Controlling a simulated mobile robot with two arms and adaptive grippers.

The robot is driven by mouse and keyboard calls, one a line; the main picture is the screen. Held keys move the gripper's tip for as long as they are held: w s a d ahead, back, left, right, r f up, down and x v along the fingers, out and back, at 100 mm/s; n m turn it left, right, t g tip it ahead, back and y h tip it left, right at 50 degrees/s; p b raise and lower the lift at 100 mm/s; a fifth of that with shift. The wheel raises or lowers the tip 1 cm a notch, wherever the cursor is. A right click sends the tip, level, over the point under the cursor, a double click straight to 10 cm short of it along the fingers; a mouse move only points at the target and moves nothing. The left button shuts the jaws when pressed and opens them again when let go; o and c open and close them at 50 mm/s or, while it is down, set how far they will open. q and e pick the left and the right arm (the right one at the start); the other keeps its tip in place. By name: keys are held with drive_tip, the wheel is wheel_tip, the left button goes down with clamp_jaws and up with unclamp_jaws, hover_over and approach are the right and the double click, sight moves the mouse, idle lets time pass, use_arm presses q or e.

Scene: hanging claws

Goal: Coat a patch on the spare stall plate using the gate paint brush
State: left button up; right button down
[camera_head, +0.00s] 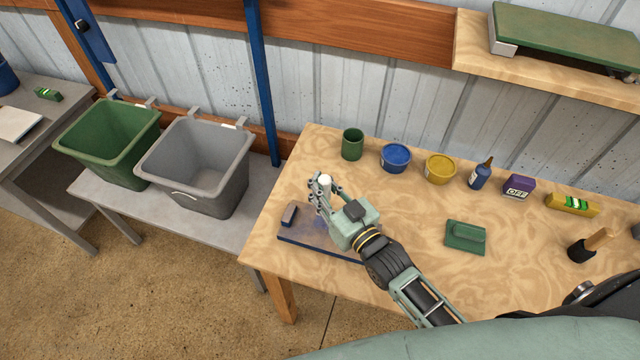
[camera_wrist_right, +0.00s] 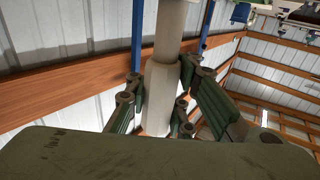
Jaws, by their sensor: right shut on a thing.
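My right gripper (camera_head: 324,190) is shut on a pale, cream-coloured handle (camera_wrist_right: 161,85), taken to be the paint brush's. In the head view only the white top of this handle (camera_head: 324,181) shows; the lower end is hidden by the gripper. A flat blue-grey plate (camera_head: 296,238), likely the stall plate, lies on the wooden table under and beside the gripper. A bluish area shows on the plate near the gripper, partly hidden. I cannot tell whether the brush touches the plate. My left gripper is not in view.
A green block (camera_head: 465,236) lies mid-table. A wooden-handled item (camera_head: 590,245) stands right. Bins (camera_head: 200,165) stand left.

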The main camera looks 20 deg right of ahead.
drive_tip(key=shift+s+f+b, duration=0.25)
drive_tip(key=shift+f+b, duration=0.15)
drive_tip(key=shift+f, duration=0.25)
drive_tip(key=shift+s+f+b, duration=0.2)
drive_tip(key=shift+f+b, duration=0.15)
drive_tip(key=shift+b, duration=0.05)
drive_tip(key=shift+w+f+b, duration=0.1)
drive_tip(key=shift+f+b, duration=0.75)
drive_tip(key=shift+f, duration=0.05)
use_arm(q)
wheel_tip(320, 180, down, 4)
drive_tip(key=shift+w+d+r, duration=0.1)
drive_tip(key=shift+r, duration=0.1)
use_arm(e)
drive_tip(key=w+a, duration=0.1)
drive_tip(key=a, duration=0.1)
drive_tip(key=shift+w+a+r, duration=0.2)
drive_tip(key=shift+w+a, duration=0.1)
drive_tip(key=shift+w, duration=0.1)
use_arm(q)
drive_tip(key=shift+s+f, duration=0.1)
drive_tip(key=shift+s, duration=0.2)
use_arm(e)
drive_tip(key=shift+f, duration=0.15)
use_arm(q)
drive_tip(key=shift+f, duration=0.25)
use_arm(e)
drive_tip(key=shift+f, duration=0.25)
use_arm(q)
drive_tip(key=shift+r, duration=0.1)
